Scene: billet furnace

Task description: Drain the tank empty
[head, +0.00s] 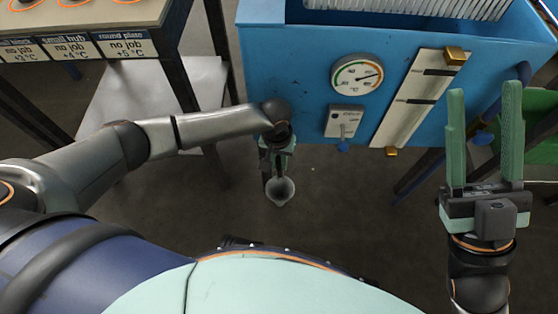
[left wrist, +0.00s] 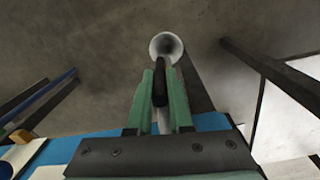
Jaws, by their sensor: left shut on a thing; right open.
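The blue tank (head: 290,75) stands at the upper right of the head view, with a ribbed white thing (head: 420,8) in its top. Its front carries a round dial gauge (head: 357,76), a small grey switch box (head: 345,121) with a lever, and a pale slotted strip with brass ends (head: 408,100). My left gripper (head: 272,172) is shut on the dark handle of a ladle-like tool, below the tank's left side. The tool's grey cup (left wrist: 166,46) hangs over the floor. My right gripper (head: 485,140) is open and empty, right of the strip.
A labelled rack (head: 75,45) with dark legs stands at the upper left, with a pale sheet (head: 150,100) low beneath it. A green container (head: 540,135) is at the right edge, partly hidden by my right gripper. The floor (head: 330,195) between my arms is clear.

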